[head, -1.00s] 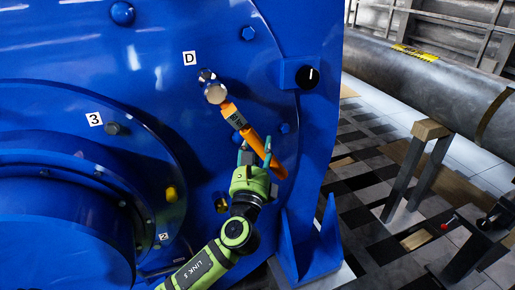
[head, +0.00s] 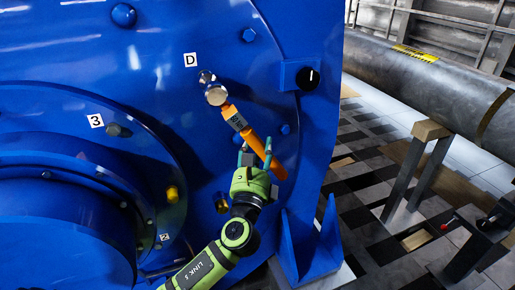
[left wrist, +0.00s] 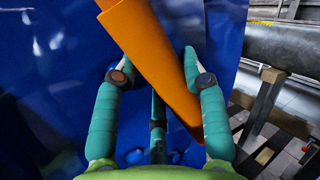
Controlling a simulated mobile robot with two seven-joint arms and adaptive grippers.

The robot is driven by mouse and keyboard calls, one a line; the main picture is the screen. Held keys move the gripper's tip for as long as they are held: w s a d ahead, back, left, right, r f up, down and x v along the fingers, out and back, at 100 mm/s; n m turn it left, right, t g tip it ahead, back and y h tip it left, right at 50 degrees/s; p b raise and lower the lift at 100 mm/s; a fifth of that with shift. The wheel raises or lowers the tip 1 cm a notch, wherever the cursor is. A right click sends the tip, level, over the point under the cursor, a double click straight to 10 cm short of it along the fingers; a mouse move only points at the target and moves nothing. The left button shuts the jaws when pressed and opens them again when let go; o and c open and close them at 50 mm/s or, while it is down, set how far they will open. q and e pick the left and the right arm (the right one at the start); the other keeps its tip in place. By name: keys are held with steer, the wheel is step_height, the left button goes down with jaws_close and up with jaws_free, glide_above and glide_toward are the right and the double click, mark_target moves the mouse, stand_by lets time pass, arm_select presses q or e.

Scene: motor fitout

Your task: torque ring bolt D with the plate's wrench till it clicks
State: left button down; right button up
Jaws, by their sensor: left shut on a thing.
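The wrench has a round silver head (head: 216,94) and an orange handle (head: 251,139) with a dark band. It slants down to the right across the blue motor face. Ring bolt D (head: 206,77) is a small dark bolt by the white D label (head: 190,59), right at the upper left of the wrench head. The head partly covers this spot, so I cannot tell how it seats. My left gripper (head: 256,154) is shut on the handle's lower part. In the left wrist view the orange handle (left wrist: 150,60) runs between the teal fingers. My right gripper is not in view.
The blue motor housing (head: 225,40) fills the left and centre. A box with a black knob (head: 307,77) sits right of the wrench. Labels 3 (head: 95,120) and 2 (head: 164,236) mark other bolts. A grey pipe (head: 425,75) and a stand (head: 415,170) are at the right.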

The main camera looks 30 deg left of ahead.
arm_select(q)
steer(key=shift+w+a+r, duration=0.15)
steer(key=shift+w+a, duration=0.55)
steer(key=shift+a, duration=0.15)
stand_by(0.5)
steer(key=s+a+f+m+h+p, duration=0.1)
steer(key=p, duration=0.2)
steer(key=shift+s+a+m, duration=0.25)
steer(key=shift+s+m, duration=0.1)
steer(key=shift+m, duration=0.05)
stand_by(0.4)
steer(key=shift+f, duration=0.1)
steer(key=shift+g+p, duration=0.3)
